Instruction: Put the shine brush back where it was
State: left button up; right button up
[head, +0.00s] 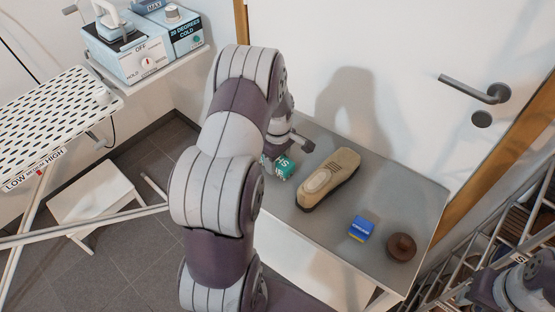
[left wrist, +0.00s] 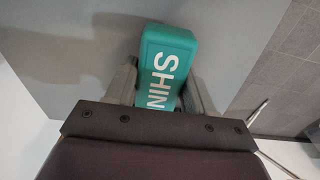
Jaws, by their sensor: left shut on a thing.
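The shine brush, a teal block with white lettering, shows in the left wrist view (left wrist: 167,62) between the fingers of my left gripper (left wrist: 157,90), which is shut on it. In the head view the brush (head: 284,169) is at the left part of the grey table (head: 300,235), partly hidden by my left arm. I cannot tell whether the brush touches the table. My right gripper is not in view; only part of my right arm shows at the bottom right.
On the table, a tan shoe (head: 330,178) lies right of the brush, then a blue box (head: 361,228) and a round brown object (head: 401,247). A white door with a handle (head: 475,90) stands behind. An ironing board (head: 55,110) is at the left, a metal rack (head: 500,235) at the right.

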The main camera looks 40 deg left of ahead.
aim_at(278, 160)
pick_arm(q)
jog(key=shift+f, duration=0.25)
jog(key=o, duration=1)
notch_tip(278, 160, up, 12)
jog(key=p, duration=0.1)
jog(key=s+d+m, duration=0.6)
jog(key=d+m, duration=0.2)
jog(key=s+d+r+m+t, duration=0.1)
jog(key=s+d+m, duration=0.6)
jog(key=d+m, duration=0.2)
jog(key=shift+d+r, duration=0.15)
jog(key=shift+r, duration=0.15)
